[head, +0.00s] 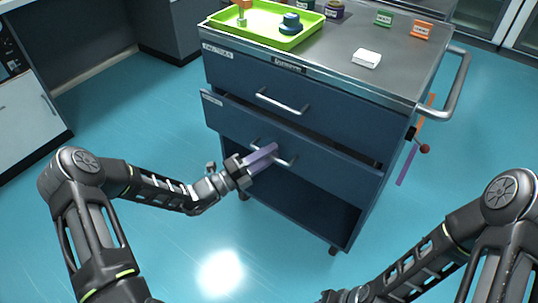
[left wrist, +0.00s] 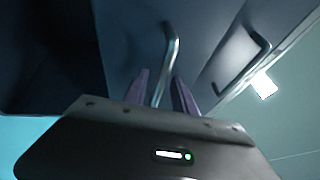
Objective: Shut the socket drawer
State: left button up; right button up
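The dark blue lower drawer (head: 330,152) of the tool cart stands partly pulled out, with a dark gap above its front; its small label is too small to read. Its silver bar handle (head: 287,161) is on the front. My left gripper (head: 274,150) is at this handle, its purple fingers overlapping it. In the left wrist view the handle bar (left wrist: 171,55) passes between the two fingers (left wrist: 160,92), which are spread with gaps beside the bar. The right arm shows at the lower right, but its fingers are out of view.
The upper drawer (head: 300,88) is shut. The cart top (head: 335,58) carries a green tray (head: 300,40), a white box (head: 366,58) and small coloured items. A side rail (head: 459,85) sticks out at right. Below the drawer is an open bay (head: 300,195). The blue floor in front is clear.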

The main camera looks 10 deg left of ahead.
pick_arm(q)
jog(key=shift+c, duration=0.5)
grip_shut()
dwell(0.8)
